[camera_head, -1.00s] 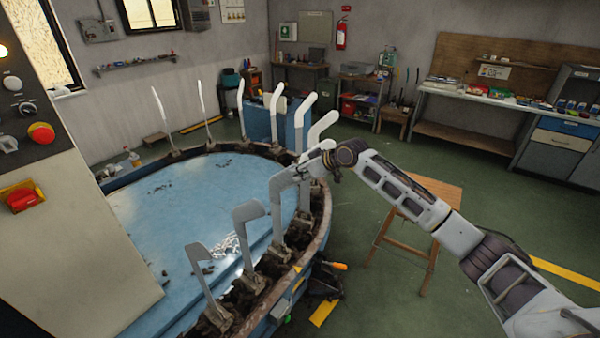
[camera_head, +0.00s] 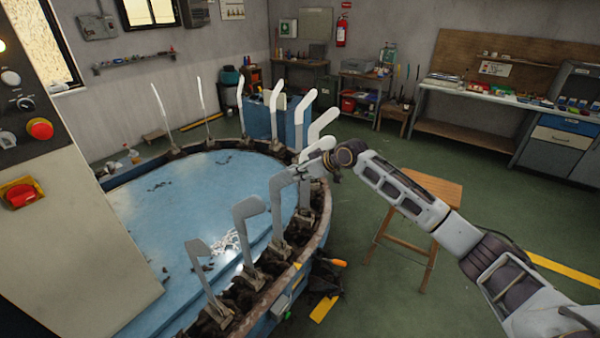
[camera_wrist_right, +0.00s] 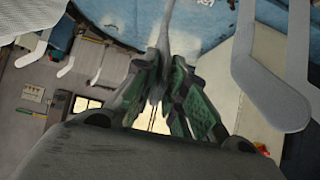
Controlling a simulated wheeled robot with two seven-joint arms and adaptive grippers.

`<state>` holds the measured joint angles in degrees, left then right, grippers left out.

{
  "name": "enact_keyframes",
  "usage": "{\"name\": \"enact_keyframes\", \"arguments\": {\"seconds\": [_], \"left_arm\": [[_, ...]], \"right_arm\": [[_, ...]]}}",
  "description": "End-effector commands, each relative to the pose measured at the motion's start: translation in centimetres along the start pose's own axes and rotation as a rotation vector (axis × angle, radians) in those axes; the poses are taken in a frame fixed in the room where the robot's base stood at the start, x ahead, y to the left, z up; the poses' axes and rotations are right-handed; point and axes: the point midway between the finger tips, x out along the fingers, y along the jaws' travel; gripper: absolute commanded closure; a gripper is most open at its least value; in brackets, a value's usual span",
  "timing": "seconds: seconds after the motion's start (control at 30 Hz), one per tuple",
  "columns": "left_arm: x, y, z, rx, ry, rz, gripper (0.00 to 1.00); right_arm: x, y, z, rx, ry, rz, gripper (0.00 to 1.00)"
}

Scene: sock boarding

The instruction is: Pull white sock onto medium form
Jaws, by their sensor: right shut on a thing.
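My right gripper (camera_head: 322,166) is over the right rim of the round blue machine, among the upright forms. In the right wrist view its fingers (camera_wrist_right: 160,88) are shut on a thin grey-white strip (camera_wrist_right: 176,35) that looks like the white sock's cloth, narrowing towards the fingertips. In the head view a pale sock-shaped piece (camera_head: 322,124) stands just behind the gripper. A grey form (camera_head: 278,208) stands just left of it. I cannot tell which form is the medium one, or how far the sock covers it. My left gripper is out of view.
Several more forms stand around the rim, including a grey one (camera_head: 249,230) and a shorter one (camera_head: 201,268) in front. The blue machine top (camera_head: 180,210) is mostly clear. A wooden stool (camera_head: 435,190) stands under my right arm. A control panel (camera_head: 30,130) is at left.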

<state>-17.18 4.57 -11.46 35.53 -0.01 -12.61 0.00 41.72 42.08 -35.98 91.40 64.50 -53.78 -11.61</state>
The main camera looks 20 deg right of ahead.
Motion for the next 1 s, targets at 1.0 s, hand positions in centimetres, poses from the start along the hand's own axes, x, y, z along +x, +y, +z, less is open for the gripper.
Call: {"name": "enact_keyframes", "arguments": {"seconds": [1.0], "left_arm": [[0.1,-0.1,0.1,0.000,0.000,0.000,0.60]], "right_arm": [[-1.8,0.1,0.2,0.001,-0.001,0.001,0.62]]}}
